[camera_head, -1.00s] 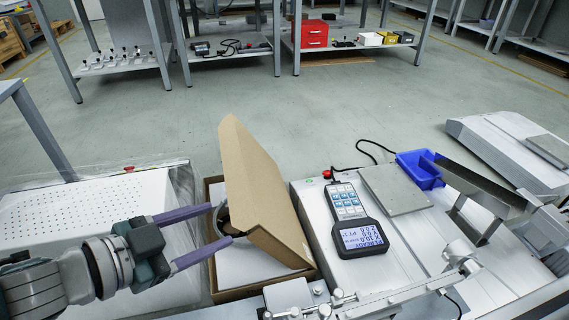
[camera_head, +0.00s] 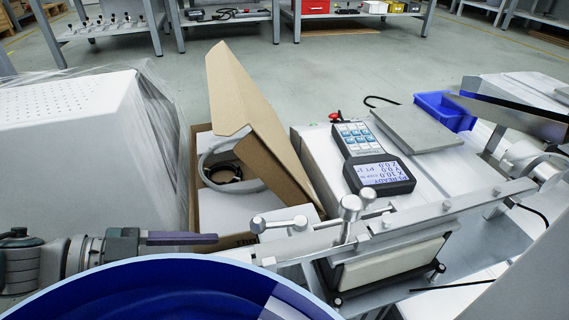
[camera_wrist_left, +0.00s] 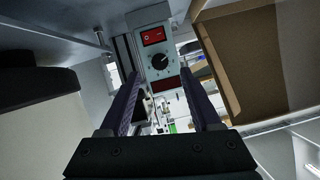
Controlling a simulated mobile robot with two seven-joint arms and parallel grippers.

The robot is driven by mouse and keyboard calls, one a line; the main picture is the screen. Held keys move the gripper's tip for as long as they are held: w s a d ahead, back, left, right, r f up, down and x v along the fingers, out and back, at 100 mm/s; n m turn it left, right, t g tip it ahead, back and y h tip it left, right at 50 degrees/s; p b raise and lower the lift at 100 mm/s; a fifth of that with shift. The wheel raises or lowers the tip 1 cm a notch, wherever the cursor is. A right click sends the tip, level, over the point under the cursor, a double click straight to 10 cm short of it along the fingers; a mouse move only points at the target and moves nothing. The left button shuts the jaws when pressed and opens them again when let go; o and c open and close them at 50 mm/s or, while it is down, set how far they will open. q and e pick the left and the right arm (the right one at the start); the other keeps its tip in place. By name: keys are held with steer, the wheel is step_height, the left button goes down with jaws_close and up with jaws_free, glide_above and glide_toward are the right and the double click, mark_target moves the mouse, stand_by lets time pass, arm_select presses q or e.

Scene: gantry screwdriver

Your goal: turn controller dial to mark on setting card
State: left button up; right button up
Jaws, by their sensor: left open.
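In the left wrist view, a grey controller box with a red rocker switch (camera_wrist_left: 154,37) carries a black round dial (camera_wrist_left: 161,61) with a light pointer mark. A dark red strip lies below the dial. My left gripper (camera_wrist_left: 162,95) is open, its two purple fingers on either side of the view below the dial, apart from it and empty. In the head view my left gripper (camera_head: 180,239) is low at the left, in front of the cardboard box. I cannot make out the setting card in either view. My right gripper is not in view.
A large blue round rim (camera_head: 150,275) fills the bottom of the head view. An open cardboard box (camera_head: 245,110) stands beyond my left gripper. A handheld keypad unit (camera_head: 384,176) lies on the grey machine near a metal gantry bar (camera_head: 420,218). A blue bin (camera_head: 445,110) is behind.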

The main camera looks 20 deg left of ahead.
arm_select(q)
steer(key=b+x, duration=0.1)
steer(key=x, duration=0.4)
steer(key=shift+b, duration=0.3)
steer(key=shift+c, duration=0.2)
jaws_close()
